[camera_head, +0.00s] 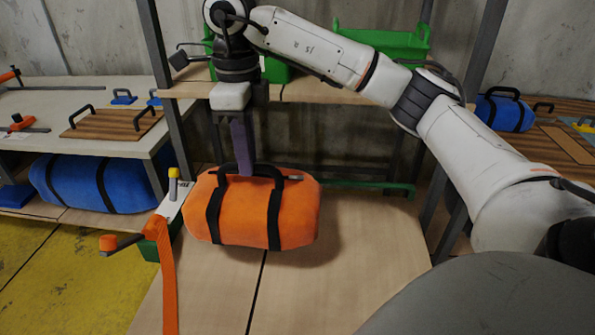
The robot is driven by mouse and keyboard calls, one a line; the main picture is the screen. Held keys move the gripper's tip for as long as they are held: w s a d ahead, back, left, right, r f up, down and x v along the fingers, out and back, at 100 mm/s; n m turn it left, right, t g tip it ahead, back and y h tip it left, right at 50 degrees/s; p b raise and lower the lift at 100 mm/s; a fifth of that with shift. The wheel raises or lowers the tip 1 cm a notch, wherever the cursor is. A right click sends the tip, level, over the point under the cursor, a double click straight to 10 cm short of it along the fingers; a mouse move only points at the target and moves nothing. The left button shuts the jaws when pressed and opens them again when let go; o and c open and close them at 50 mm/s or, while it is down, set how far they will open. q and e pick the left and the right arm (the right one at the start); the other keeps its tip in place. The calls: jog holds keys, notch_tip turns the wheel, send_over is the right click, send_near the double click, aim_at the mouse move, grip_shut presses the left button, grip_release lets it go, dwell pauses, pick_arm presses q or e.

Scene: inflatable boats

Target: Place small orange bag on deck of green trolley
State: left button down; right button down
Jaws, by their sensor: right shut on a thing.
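The small orange bag (262,226) has black straps and hangs level below my right gripper (245,170). The gripper points straight down and is shut on the bag's black top handle; the fingertips are partly hidden by the handle. The bag is over a pale wooden deck (370,235) with a dark seam. A green bar (368,187) runs along the deck's back, and green shows at its left edge, like the green trolley. A shadow lies under the bag; I cannot tell whether its underside touches the deck. My left gripper is out of view.
An orange strap with a metal ratchet (174,195) hangs at the deck's left edge, close beside the bag. Rack posts (170,100) and a shelf with green crates (385,42) stand behind. The deck right of the bag is clear.

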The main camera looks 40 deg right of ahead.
notch_tip(320, 180, down, 3)
jog(key=shift+r+b, duration=0.2)
jog(key=shift+b, duration=0.6)
notch_tip(320, 180, down, 10)
jog(key=shift+r, duration=0.15)
jog(key=c, duration=1.7)
grip_release()
jog(key=shift+c, duration=0.2)
notch_tip(320, 180, up, 12)
jog(key=shift+f, duration=0.1)
